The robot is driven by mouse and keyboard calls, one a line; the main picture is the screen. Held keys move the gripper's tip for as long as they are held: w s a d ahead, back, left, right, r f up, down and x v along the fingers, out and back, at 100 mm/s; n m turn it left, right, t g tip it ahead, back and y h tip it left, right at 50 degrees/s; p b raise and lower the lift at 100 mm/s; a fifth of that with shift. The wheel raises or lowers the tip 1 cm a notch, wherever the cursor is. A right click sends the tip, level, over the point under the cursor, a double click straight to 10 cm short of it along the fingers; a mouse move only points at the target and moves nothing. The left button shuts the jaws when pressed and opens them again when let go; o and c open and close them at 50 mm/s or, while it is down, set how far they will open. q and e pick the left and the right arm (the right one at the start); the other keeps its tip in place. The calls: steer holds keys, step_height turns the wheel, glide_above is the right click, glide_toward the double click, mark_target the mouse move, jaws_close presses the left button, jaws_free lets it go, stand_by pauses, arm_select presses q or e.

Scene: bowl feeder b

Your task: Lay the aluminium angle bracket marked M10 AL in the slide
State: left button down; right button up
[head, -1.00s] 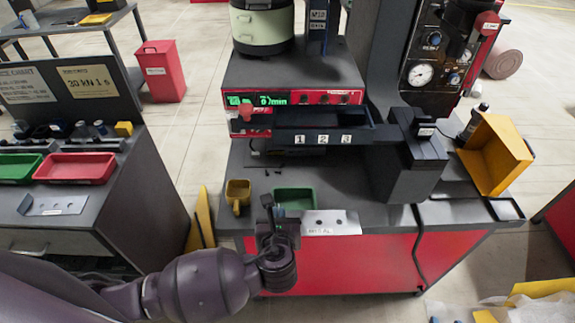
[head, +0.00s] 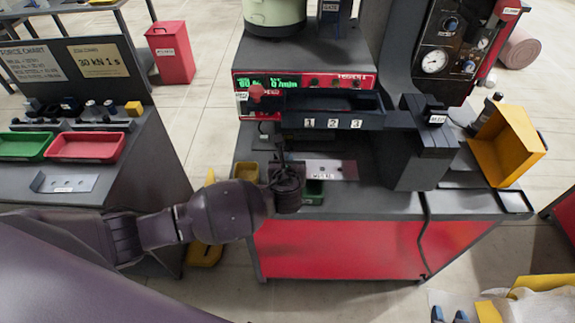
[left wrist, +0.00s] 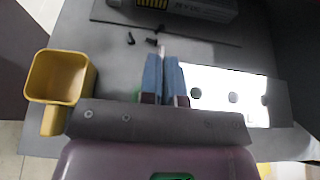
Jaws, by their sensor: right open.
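The aluminium angle bracket (head: 340,166) is a flat, light metal strip with holes and a small label too blurred to read surely. It also shows in the left wrist view (left wrist: 248,97), bright, reaching right from the fingers. My left gripper (head: 282,162) is shut on its left end and holds it over the front part of the bench. The blue fingers (left wrist: 165,80) stand close together. My right gripper (head: 449,314) shows only as two blue fingertips, apart, at the bottom edge. I cannot tell surely which part is the slide; a dark tray (head: 290,119) marked 1 2 3 lies behind the bracket.
A yellow cup (left wrist: 62,75) stands left of my left gripper. A dark block (head: 420,150) and a yellow open box (head: 508,145) stand right. Another bracket (head: 62,183) lies on the left bench.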

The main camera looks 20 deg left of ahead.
arm_select(q)
steer(key=shift+f, duration=0.75)
steer(key=c, duration=1.3)
jaws_free()
steer(key=shift+f, duration=0.15)
steer(key=p+v, duration=0.1)
steer(key=v, duration=1.1)
steer(key=shift+s, duration=0.1)
